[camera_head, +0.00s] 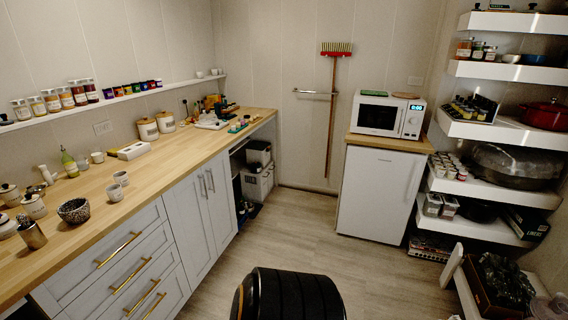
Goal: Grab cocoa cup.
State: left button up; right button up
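Several small pale cups stand on the wooden counter at the left. Two speckled cups, one (121,178) behind the other (115,193), stand near the counter's front edge. A pale cup (97,157) and another beside it (83,164) stand further back, near the wall. I cannot tell which of them is the cocoa cup, since no label is readable. Neither of my grippers is in view.
The counter (150,170) also bears a dark speckled bowl (73,211), lidded jars (33,206), a bottle (69,164) and canisters (148,130). A microwave (388,115) stands on a white fridge (378,190). Loaded shelves (500,132) line the right. The middle floor (310,235) is clear.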

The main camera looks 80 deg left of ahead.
aim_at(122, 179)
jog(key=u, duration=3.55)
jog(key=i+l+u, duration=0.15)
jog(key=u, duration=0.15)
jog(key=i+l+u, duration=0.35)
jog(key=j, duration=0.1)
